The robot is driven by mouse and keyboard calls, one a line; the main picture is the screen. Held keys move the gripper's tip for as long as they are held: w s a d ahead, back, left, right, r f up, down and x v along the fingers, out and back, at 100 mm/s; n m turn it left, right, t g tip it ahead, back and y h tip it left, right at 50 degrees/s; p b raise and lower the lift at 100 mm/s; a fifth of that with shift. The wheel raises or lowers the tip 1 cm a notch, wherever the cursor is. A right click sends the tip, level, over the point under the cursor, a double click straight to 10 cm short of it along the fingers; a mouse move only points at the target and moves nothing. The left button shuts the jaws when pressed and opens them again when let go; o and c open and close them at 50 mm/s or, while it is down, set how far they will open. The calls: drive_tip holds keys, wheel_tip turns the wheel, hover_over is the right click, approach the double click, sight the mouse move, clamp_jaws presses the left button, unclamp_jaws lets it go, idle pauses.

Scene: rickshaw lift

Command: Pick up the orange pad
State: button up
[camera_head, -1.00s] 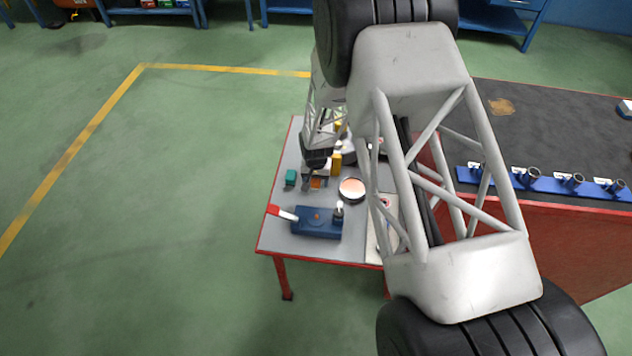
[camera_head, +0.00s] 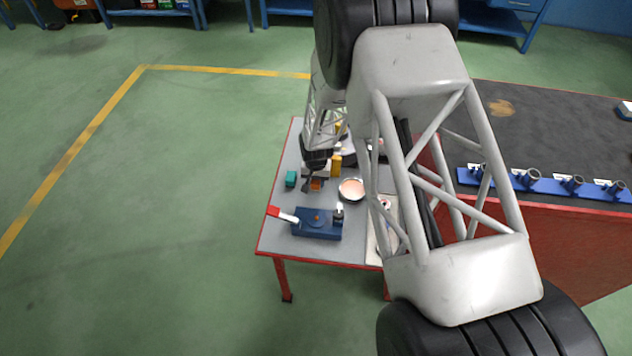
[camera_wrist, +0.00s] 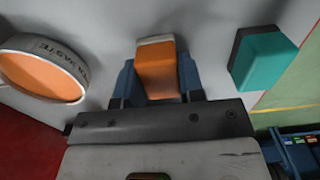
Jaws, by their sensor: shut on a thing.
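The orange pad (camera_wrist: 157,70) is a small block with an orange face and a pale edge. In the wrist view it sits between the two blue-grey fingers of my gripper (camera_wrist: 157,80), which is shut on it. In the head view the orange pad (camera_head: 316,185) shows as a small orange patch just below my gripper (camera_head: 314,178), over the grey table (camera_head: 277,225). I cannot tell whether the pad touches the table or is slightly above it.
A teal block (camera_wrist: 264,57) lies to the right of the pad in the wrist view. A round waste dish (camera_wrist: 42,72) is to the left. In the head view a blue fixture (camera_head: 317,226) with a red-tipped handle stands in front. A yellow block (camera_head: 336,166) is close by the gripper.

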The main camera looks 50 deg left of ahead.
drive_tip(key=shift+r, duration=0.15)
drive_tip(key=shift+r, duration=4.85)
drive_tip(key=o, duration=0.4)
drive_tip(key=shift+c, duration=1.5)
drive_tip(key=shift+w, duration=0.1)
